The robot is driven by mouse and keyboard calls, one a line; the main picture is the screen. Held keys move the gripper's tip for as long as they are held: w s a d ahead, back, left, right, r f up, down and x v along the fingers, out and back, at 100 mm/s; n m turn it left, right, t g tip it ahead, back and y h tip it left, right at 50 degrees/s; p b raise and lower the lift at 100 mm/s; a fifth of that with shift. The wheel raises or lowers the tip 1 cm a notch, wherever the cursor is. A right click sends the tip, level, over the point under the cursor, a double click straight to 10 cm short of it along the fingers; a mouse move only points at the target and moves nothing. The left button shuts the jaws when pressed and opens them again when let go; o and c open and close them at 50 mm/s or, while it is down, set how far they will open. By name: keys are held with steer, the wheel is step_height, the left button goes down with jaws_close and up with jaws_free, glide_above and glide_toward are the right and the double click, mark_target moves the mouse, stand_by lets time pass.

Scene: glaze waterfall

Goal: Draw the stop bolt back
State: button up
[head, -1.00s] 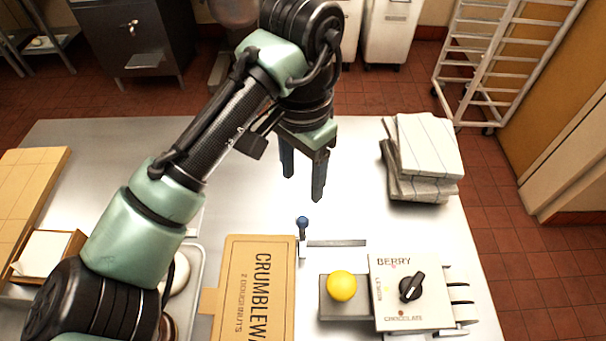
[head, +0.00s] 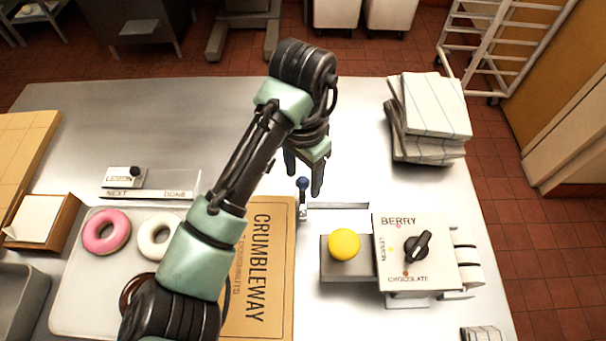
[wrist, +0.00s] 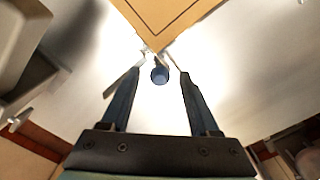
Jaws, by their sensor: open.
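The stop bolt shows as a small upright blue knob (head: 302,184) on a metal stem, at the left end of a flat metal strip (head: 338,206) on the steel table. My gripper (head: 304,178) is open just above and behind the knob, fingers pointing down. In the wrist view the round blue knob (wrist: 160,76) appears between the two spread fingertips (wrist: 160,70). Neither finger is seen gripping it. Whether a fingertip touches it, and how far down the fingers reach around it, I cannot tell.
A tan CRUMBLEWAY board (head: 262,290) lies close left of the knob. A yellow button (head: 344,243) and a flavour dial box (head: 415,250) stand in front, to the right. Folded cloths (head: 430,120) are piled at back right. A doughnut tray (head: 75,310) is at left.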

steer(key=shift+f, duration=0.1)
jaws_close()
stand_by(0.3)
stand_by(1.1)
